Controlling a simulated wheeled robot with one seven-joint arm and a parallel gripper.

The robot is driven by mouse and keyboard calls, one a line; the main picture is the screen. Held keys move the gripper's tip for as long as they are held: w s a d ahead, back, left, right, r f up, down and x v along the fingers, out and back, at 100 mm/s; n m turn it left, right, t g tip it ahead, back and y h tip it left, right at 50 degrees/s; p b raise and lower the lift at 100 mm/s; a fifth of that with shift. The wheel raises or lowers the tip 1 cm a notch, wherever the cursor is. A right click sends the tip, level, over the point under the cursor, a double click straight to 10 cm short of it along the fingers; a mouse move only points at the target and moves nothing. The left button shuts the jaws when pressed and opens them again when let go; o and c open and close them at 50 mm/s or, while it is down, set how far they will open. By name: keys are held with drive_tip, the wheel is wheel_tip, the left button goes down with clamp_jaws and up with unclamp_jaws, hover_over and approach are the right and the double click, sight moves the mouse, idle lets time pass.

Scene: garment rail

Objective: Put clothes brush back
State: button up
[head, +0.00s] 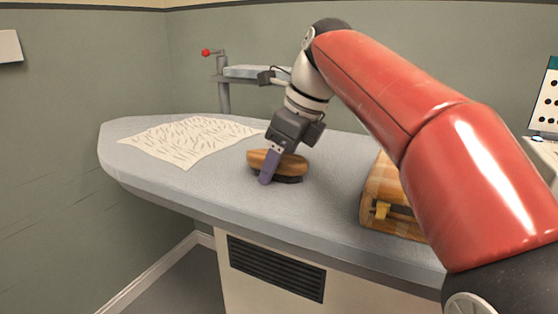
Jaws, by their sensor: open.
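The clothes brush (292,163) lies on the grey padded board (225,196), with a tan wooden back and dark bristles underneath. My gripper (268,180) points down at the brush. One purple-grey finger shows in front of the brush's near side; the other finger is hidden behind the brush or gripper body. The jaws are open around or beside the brush, and I cannot tell whether they touch it.
A patterned cream cloth (190,138) lies at the board's left. A checked tan box-like item (385,196) sits to the right, partly behind my arm. A post with a red knob (206,53) and a small raised board (257,72) stand behind. The board's front middle is clear.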

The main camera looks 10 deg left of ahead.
drive_tip(key=shift+f+b, duration=0.2)
drive_tip(key=shift+b, duration=0.2)
drive_tip(key=v, duration=0.2)
drive_tip(key=p+v, duration=0.1)
drive_tip(key=v, duration=0.5)
drive_tip(key=shift+s+a+r+p, duration=0.1)
drive_tip(key=shift+s+r+p, duration=0.05)
drive_tip(key=shift+s+p, duration=0.2)
